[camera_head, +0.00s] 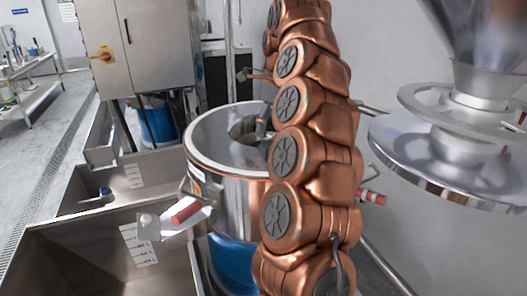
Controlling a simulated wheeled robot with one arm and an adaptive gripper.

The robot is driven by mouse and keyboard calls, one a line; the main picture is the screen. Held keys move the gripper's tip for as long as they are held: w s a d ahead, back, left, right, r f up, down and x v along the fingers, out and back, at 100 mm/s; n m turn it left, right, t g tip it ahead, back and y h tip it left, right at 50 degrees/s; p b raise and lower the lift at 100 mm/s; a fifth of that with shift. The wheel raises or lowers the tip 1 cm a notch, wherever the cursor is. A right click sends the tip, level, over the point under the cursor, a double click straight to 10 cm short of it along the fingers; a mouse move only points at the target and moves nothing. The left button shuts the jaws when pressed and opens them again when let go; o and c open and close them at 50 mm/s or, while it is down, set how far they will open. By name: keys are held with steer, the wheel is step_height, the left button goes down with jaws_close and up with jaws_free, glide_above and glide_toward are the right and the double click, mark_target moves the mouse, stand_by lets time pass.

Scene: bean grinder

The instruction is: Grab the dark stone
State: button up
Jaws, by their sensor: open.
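No dark stone can be made out in this view. A round metal drum (212,150) stands in the middle, with a dark opening (243,129) in its top. A small grey part shows in that opening, but I cannot tell what it is. My copper-coloured arm rises in front of the drum's right side and hides that part of it. My gripper cannot be made out; the upper end of the arm bends away behind its own links.
Steel sinks (92,258) lie at the lower left, with a red-handled part (186,213) by the drum. A grey cabinet (150,45) stands behind. A round metal plate with a funnel (488,80) is at the right. Open floor (45,135) shows at the far left.

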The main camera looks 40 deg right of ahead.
mark_target(267, 137)
steer(key=shift+w+a+f+b, duration=0.15)
steer(key=shift+f+b, duration=0.35)
steer(key=shift+f, duration=0.3)
steer(key=shift+w+a+f+b, duration=0.1)
steer(key=shift+f+b, duration=0.35)
steer(key=shift+f, duration=0.3)
steer(key=shift+w+f+p, duration=0.15)
steer(key=shift+f+p, duration=0.1)
steer(key=shift+f, duration=0.65)
steer(key=shift+w+f+p, duration=0.1)
steer(key=shift+f+p, duration=0.15)
steer(key=shift+f, duration=0.6)
steer(key=c, duration=1.3)
